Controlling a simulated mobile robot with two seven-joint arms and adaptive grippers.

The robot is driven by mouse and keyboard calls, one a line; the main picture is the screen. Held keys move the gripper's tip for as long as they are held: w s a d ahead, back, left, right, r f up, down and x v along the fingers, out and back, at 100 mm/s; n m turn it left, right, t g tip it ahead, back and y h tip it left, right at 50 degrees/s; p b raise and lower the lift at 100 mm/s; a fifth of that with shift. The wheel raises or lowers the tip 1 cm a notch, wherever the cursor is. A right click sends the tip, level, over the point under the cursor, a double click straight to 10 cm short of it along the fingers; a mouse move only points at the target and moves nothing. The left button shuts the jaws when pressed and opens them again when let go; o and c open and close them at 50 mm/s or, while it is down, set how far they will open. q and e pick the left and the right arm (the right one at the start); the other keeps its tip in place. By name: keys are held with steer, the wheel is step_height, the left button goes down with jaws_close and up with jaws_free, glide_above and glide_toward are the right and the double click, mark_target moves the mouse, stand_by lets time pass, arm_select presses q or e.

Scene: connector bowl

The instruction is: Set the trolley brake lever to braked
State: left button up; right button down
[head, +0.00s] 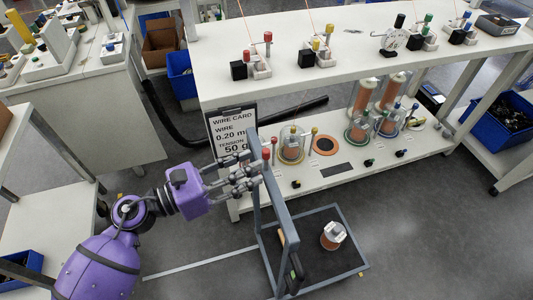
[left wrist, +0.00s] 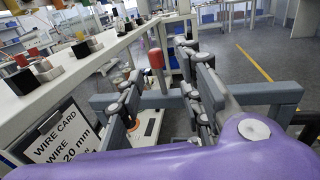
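The trolley has a grey tube frame and a black deck (head: 315,262), standing on the floor in front of the bench. A red-tipped upright (head: 266,156) shows by the trolley's raised bar, just beyond my left gripper (head: 258,178). In the left wrist view a red knob (left wrist: 155,58) on a short stem shows between and beyond the fingers, behind the grey bar (left wrist: 175,98). My left gripper (left wrist: 165,100) is open, its fingers apart at the bar; contact cannot be told. I cannot tell for sure which part is the brake lever. My right gripper is out of view.
A copper-coloured spool (head: 333,235) stands on the trolley deck. A wire card sign (head: 231,130) stands behind my left gripper. The white bench (head: 350,60) holds small clamp stations above and spools on its lower shelf. The floor right of the trolley is clear.

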mark_target(266, 169)
arm_select(q)
steer(key=p+x, duration=0.1)
steer(key=x, duration=0.4)
steer(key=shift+w+d, duration=0.2)
steer(key=shift+w, duration=0.1)
jaws_close()
